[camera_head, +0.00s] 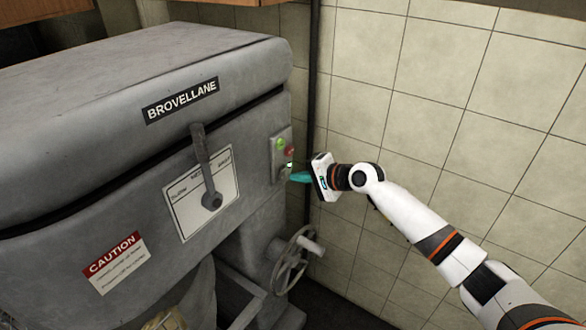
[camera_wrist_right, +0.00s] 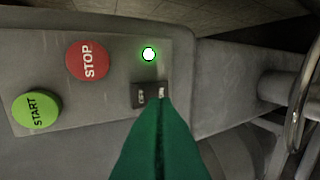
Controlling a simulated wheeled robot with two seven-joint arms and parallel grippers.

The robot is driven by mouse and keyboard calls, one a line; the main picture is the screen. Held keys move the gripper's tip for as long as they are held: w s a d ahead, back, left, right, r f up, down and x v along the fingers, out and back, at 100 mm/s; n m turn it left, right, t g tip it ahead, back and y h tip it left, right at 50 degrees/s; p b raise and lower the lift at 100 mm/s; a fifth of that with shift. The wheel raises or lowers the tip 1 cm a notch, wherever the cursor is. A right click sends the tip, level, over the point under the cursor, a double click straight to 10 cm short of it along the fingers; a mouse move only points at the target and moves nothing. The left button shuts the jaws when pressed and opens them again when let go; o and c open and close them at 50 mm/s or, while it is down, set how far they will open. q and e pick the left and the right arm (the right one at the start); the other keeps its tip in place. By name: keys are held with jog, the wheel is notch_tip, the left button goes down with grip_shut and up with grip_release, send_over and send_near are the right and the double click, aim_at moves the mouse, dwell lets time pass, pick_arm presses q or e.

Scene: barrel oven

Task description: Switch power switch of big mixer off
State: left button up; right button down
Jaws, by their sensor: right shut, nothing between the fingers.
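The big mixer (camera_head: 130,110) is a large grey machine filling the left of the head view. Its control panel (camera_head: 280,153) is on the right edge of the body. In the right wrist view the power switch (camera_wrist_right: 146,95) is a small black rocker on the panel, and a lamp (camera_wrist_right: 149,54) near it glows green. My right gripper (camera_head: 296,177) has teal fingers pressed together with nothing between them. Its fingertips (camera_wrist_right: 160,102) are at the lower edge of the switch and partly cover it; contact cannot be told. My left gripper is not in view.
A red STOP button (camera_wrist_right: 87,60) and a green START button (camera_wrist_right: 36,109) sit on the same panel. A speed lever (camera_head: 205,170) is on the mixer's front. A handwheel (camera_head: 293,258) stands below the panel. A tiled wall (camera_head: 450,110) is behind my right arm.

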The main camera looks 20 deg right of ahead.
aim_at(280, 166)
jog(key=shift+w+a+r, duration=0.15)
jog(key=shift+w+a, duration=0.55)
jog(key=shift+w, duration=0.15)
jog(key=shift+w+a+r+p, duration=0.15)
jog(key=shift+w+p, duration=0.1)
jog(key=shift+p, duration=0.15)
jog(key=shift+r, duration=0.1)
jog(key=shift+r+p, duration=0.75)
jog(key=shift+p, duration=0.1)
